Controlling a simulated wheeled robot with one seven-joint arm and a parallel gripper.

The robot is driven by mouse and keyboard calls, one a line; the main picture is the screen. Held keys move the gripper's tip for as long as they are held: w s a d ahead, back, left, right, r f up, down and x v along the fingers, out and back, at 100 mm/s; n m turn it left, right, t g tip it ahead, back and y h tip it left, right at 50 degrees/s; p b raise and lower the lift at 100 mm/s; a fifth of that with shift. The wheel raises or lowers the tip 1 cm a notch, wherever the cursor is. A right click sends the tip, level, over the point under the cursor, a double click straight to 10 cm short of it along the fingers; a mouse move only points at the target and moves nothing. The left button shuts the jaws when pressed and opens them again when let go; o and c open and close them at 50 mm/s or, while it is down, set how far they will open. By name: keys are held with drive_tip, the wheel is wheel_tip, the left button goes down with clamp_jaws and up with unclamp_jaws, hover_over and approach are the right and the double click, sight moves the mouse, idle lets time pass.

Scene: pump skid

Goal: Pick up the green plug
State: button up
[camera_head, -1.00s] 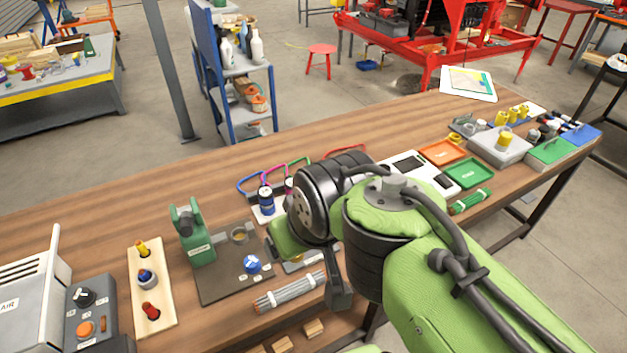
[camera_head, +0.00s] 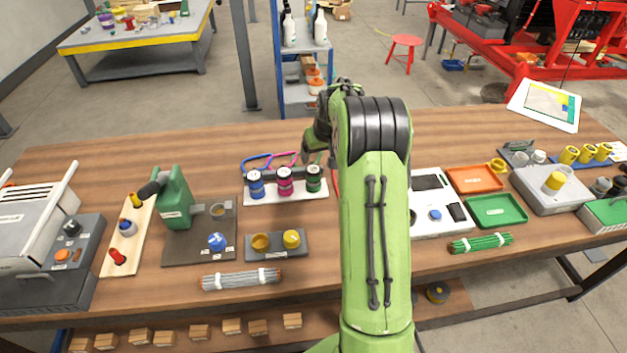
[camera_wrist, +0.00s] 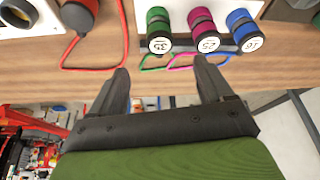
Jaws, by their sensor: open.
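The green plug (camera_head: 314,179) stands at the right end of a row of three on a white base, beside a magenta plug (camera_head: 284,181) and a blue plug (camera_head: 255,184). In the wrist view the green plug (camera_wrist: 158,30) is at the left of the row, with a "35" label on its end. My gripper (camera_wrist: 162,75) is open and empty. Its fingers point toward the row, a little short of it, with the green plug roughly ahead between the fingertips. In the head view my arm hides part of my gripper.
Green, magenta and blue cable loops lie behind the plugs. A red plug with a red cable (camera_wrist: 85,15) is close by on the left in the wrist view. A grey holder with two yellow pieces (camera_head: 275,244) and a grey rod bundle (camera_head: 241,279) lie in front.

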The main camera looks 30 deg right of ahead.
sight(314, 171)
drive_tip(key=b+x, duration=0.1)
drive_tip(key=x, duration=1.2)
drive_tip(key=shift+d+f, duration=0.1)
drive_tip(key=c, duration=1.2)
wheel_tip(314, 171, up, 10)
drive_tip(key=shift+r+p, duration=0.15)
drive_tip(key=shift+p, duration=0.5)
